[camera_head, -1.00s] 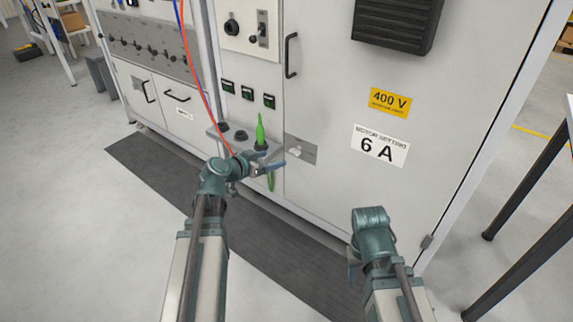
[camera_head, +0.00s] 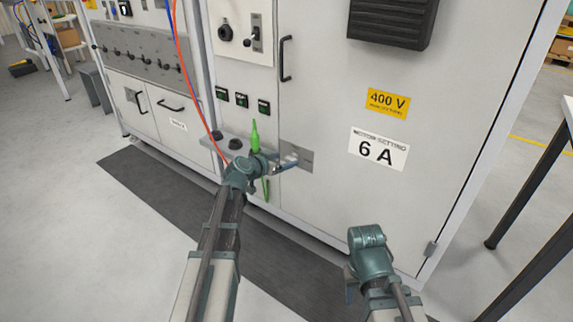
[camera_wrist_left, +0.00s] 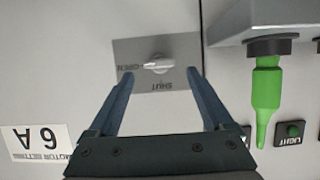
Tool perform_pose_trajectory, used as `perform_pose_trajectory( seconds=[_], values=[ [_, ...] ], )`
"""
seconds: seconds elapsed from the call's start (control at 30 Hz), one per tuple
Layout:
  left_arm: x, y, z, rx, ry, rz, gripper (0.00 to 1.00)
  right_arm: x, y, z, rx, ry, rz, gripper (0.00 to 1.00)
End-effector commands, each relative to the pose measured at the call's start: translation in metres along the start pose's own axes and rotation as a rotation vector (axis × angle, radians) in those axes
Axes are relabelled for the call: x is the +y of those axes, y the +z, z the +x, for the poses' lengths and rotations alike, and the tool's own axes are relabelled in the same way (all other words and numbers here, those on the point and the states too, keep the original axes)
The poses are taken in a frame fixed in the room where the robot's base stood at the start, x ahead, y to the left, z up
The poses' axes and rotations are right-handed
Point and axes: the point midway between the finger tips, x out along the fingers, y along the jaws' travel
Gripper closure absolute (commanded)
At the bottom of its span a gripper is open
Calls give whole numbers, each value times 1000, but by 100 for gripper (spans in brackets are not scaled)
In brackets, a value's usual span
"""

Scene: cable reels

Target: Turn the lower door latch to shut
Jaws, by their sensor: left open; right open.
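The lower door latch is a small pale knob (camera_wrist_left: 157,63) on a grey plate (camera_wrist_left: 190,48), upside down in the left wrist view. Its handle lies sideways, pointing left at the OPEN lettering. The SHUT lettering is on the finger side of the knob. My left gripper (camera_wrist_left: 160,76) is open, with a finger on each side of the knob's line; I cannot tell any contact. In the head view the left gripper (camera_head: 289,161) is at the latch plate (camera_head: 303,153) and hides most of the knob. My right gripper (camera_head: 350,285) is low and away from the latch; its fingers are mostly hidden.
A green pointed tool (camera_head: 255,137) stands in a small shelf (camera_head: 222,146) just left of the latch. A door handle (camera_head: 286,58) is above. Orange and blue cables hang at the left. A dark mat (camera_head: 150,170) lies before the cabinet. A table leg (camera_head: 520,190) stands at the right.

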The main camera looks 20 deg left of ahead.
Motion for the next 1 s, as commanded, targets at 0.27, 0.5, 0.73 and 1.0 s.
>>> perform_pose_trajectory(
  seconds=[0.27, 0.5, 0.73, 1.0],
  values=[
    [0, 0, 21, 0, 1, 0, 16, -1, -1, 8, 1, 0, 0, 50],
    [0, 0, 22, 0, 1, 0, 16, -1, -1, 8, 1, 0, 0, 50],
    [0, 0, 22, 0, 1, 0, 46, -1, -1, 8, 1, 0, 0, 50],
    [0, 0, 22, 0, 1, 0, 95, -1, -1, 8, 1, 0, 0, 50]
  ],
)
